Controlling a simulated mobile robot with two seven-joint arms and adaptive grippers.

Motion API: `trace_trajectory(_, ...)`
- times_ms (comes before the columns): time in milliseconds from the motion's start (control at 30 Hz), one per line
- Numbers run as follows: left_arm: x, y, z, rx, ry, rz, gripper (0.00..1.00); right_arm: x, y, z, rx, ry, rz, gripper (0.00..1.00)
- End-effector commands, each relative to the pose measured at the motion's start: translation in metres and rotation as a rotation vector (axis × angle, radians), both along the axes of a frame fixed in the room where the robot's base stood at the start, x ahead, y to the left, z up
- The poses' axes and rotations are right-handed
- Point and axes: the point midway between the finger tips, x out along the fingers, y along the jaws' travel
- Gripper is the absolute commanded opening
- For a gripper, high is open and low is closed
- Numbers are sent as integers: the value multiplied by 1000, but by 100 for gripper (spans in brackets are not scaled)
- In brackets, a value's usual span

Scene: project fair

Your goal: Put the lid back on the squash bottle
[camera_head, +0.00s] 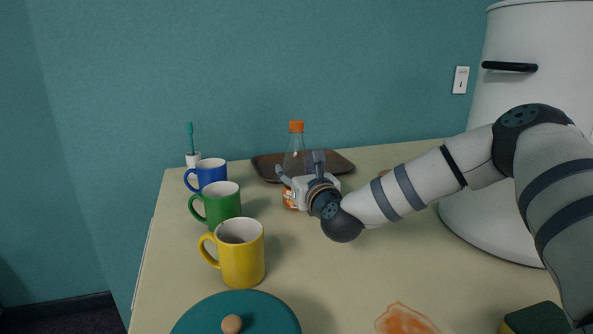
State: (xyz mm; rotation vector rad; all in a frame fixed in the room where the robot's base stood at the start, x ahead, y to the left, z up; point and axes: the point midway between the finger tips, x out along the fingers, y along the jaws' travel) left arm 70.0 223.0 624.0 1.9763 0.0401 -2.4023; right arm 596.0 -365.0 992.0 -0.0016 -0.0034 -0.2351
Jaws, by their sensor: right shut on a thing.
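The squash bottle (295,159) is clear, with an orange label or contents low down, and stands upright at the back of the table. An orange lid (296,127) shows at the top of its neck; I cannot tell whether it is screwed down. My right gripper (300,167) reaches in from the right with its fingers on either side of the bottle's body, below the lid. It is shut on the bottle and hides part of its lower half. My left gripper is out of view.
A brown tray (341,163) lies behind the bottle. Blue (211,173), green (222,202) and yellow (242,254) mugs line the left side. A teal round cover (268,312), an orange spill (403,320) and a sponge (538,319) are in front. A white cylinder (530,90) stands right.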

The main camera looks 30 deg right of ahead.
Motion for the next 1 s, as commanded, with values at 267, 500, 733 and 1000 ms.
trace_trajectory(267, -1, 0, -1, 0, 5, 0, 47, 0, 0, -4, 0, 3, 0, 72)
trace_trajectory(500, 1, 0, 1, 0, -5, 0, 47, 0, 0, 3, 0, -1, 0, 72)
trace_trajectory(733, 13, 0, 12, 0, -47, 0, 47, -44, 10, 7, 4, -4, 1, 72)
trace_trajectory(1000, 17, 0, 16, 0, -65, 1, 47, -100, 24, 2, 4, 2, 1, 72)
